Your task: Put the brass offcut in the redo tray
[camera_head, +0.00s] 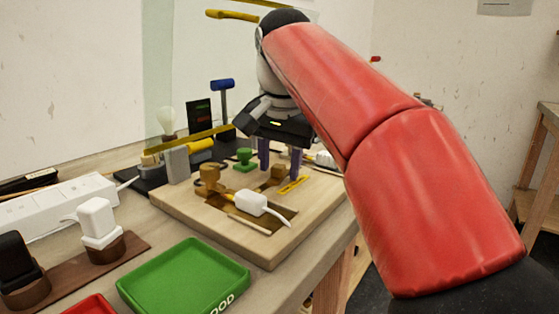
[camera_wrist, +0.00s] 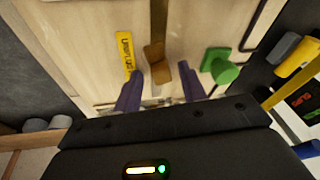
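A small brass-brown block (camera_head: 278,172), which looks like the brass offcut, is on the wooden board (camera_head: 185,213). In the wrist view the block (camera_wrist: 159,73) is just ahead of my fingertips, near the middle. My gripper (camera_head: 280,166) points down over it with its purple fingers apart, one to each side. The fingers (camera_wrist: 161,84) are open and hold nothing; I cannot tell whether they touch the block. A red tray (camera_head: 92,305), possibly the redo tray, shows only in part at the bottom left edge. Its label is out of view.
A green tray (camera_head: 185,280) marked GOOD stands before the board. A green knob (camera_wrist: 220,66) and a yellow labelled strip (camera_wrist: 126,55) flank the block. A white plug (camera_head: 251,202), a tan block (camera_head: 208,178) and a bulb (camera_head: 166,120) are nearby.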

